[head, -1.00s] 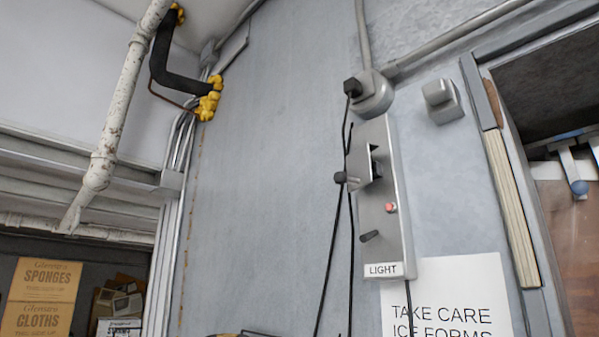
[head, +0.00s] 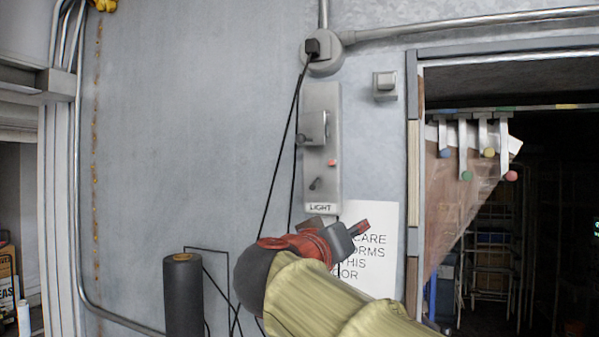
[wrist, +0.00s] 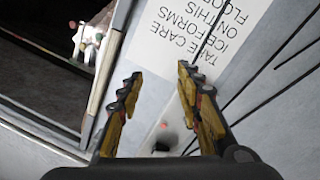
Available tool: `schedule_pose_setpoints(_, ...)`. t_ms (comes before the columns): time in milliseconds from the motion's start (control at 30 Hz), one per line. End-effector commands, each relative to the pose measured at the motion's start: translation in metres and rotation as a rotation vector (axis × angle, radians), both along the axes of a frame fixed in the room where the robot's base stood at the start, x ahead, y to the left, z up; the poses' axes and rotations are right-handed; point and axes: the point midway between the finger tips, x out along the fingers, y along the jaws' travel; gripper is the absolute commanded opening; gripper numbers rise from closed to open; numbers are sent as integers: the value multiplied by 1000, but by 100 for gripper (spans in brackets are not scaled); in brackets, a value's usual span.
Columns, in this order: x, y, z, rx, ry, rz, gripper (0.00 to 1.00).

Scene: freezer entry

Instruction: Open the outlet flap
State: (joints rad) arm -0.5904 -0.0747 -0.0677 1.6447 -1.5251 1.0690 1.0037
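The grey metal switch panel (head: 320,185) is upright on the wall in the head view. Its upper part carries a small metal flap (head: 312,127) with a dark round knob at its left edge. How far the flap stands from the panel is hard to tell. A red button (head: 332,162), a dark lever and a LIGHT label are below. My gripper (head: 345,236) is below the panel, in front of the paper sign, apart from the flap. In the wrist view my gripper (wrist: 158,82) has its fingers spread and empty. Part of the panel (wrist: 163,136) shows inverted beyond them; the flap is not visible there.
Black cables (head: 285,150) hang left of the panel from a plug in a round box (head: 323,62). A paper sign (head: 372,215) is below right. A dark doorway (head: 500,230) with a frame is at right. A black cylinder (head: 184,295) stands lower left.

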Motion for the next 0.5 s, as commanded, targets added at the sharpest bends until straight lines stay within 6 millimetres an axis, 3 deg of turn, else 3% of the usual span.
schedule_pose_setpoints(33, 8, 30, 42, -13, -80, 25, 36)
schedule_pose_setpoints(100, 12, 61, 84, -22, -190, 51, 36)
schedule_pose_setpoints(200, 10, 95, 127, -27, -308, 85, 36)
schedule_pose_setpoints(333, 8, 117, 153, -29, -388, 107, 36)
schedule_pose_setpoints(500, 19, 116, 165, -31, -406, 111, 36)
